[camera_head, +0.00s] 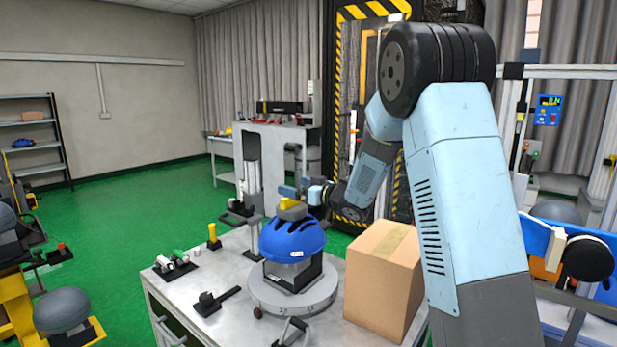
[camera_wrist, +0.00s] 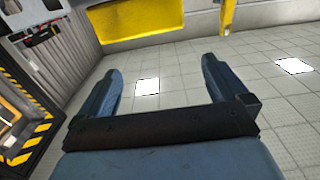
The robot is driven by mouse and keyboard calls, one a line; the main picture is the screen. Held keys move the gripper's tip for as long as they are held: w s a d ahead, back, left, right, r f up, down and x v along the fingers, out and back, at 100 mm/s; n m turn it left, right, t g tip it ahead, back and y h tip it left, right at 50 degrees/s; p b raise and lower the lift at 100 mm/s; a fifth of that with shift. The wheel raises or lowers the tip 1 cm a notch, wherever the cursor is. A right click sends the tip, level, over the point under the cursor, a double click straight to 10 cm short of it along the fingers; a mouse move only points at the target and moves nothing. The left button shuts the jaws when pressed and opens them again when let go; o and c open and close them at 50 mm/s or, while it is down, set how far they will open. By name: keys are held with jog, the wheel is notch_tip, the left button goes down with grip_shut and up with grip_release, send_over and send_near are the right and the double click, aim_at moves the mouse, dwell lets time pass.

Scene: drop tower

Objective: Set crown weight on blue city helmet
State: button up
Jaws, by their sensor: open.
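The blue city helmet (camera_head: 292,240) sits upright on a stand on a round grey turntable (camera_head: 262,294) on the workbench. A small yellow piece (camera_head: 292,212), which looks like the crown weight, rests on top of the helmet. My gripper (camera_head: 287,191) is just above it, pointing left; at this size I cannot tell whether they touch. In the wrist view my gripper (camera_wrist: 161,70) is open, with nothing between its two blue fingers.
A cardboard box (camera_head: 384,275) stands right of the helmet, close to my arm. Small tools and fittings (camera_head: 176,264) lie on the bench's left side, with a yellow-topped post (camera_head: 213,237). A grey upright fixture (camera_head: 252,180) stands behind. The striped tower frame (camera_head: 340,120) is at the back.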

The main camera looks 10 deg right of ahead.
jog(key=s+d+r, duration=0.2)
jog(key=s+r, duration=0.5)
jog(key=s, duration=0.4)
jog(key=shift+s+r, duration=0.15)
jog(key=shift+s, duration=0.15)
jog(key=s+d+r+m+h, duration=0.2)
jog(key=s+d+m+h, duration=0.6)
jog(key=s+d+h, duration=0.6)
jog(key=s+f+g, duration=0.3)
jog(key=s, duration=0.7)
jog(key=s+f+m+g+y, duration=0.1)
jog(key=s+f+g, duration=0.2)
jog(key=s, duration=0.7)
jog(key=shift+a+g, duration=0.15)
jog(key=shift+g, duration=0.45)
